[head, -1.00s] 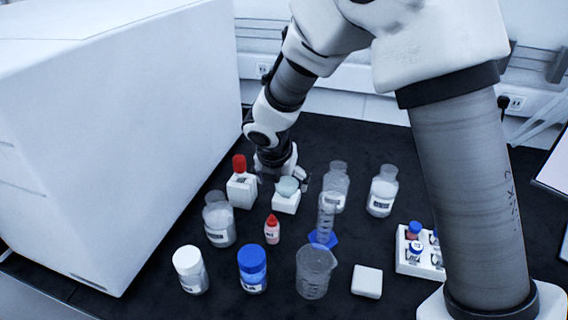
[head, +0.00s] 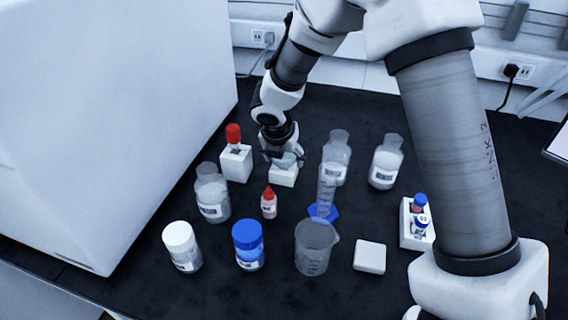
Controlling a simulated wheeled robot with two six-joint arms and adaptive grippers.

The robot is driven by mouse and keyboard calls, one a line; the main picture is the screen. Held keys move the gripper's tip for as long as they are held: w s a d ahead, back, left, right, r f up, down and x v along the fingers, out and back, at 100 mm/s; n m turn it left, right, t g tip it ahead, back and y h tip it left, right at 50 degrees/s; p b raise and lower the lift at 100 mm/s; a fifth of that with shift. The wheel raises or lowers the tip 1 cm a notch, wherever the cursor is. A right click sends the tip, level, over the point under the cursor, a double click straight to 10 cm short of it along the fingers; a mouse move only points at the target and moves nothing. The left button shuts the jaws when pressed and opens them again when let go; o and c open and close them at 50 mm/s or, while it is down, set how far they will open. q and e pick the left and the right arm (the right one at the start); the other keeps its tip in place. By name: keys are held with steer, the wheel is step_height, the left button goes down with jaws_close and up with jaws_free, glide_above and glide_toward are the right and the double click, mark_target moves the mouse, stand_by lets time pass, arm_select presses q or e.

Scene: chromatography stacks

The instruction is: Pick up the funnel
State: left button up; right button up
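The funnel (head: 286,161) is a small pale green cone. It sits at the top of a white block (head: 283,178) near the middle of the bench. My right gripper (head: 284,157) reaches down from behind, with its fingers at the funnel and partly covering it. The fingers are small and dark here, so I cannot tell whether they touch the funnel or have closed on it. I see no gap opened between the funnel and the block. My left gripper is not in view.
A white block with a red-topped item (head: 233,134) stands close left of the gripper. A graduated cylinder (head: 326,190) and clear bottles (head: 386,162) stand to the right. A red-capped dropper bottle (head: 269,204), jars and a beaker (head: 314,247) are in front. A large white box (head: 110,120) fills the left.

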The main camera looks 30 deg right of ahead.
steer(key=c, duration=0.4)
steer(key=shift+o, duration=0.2)
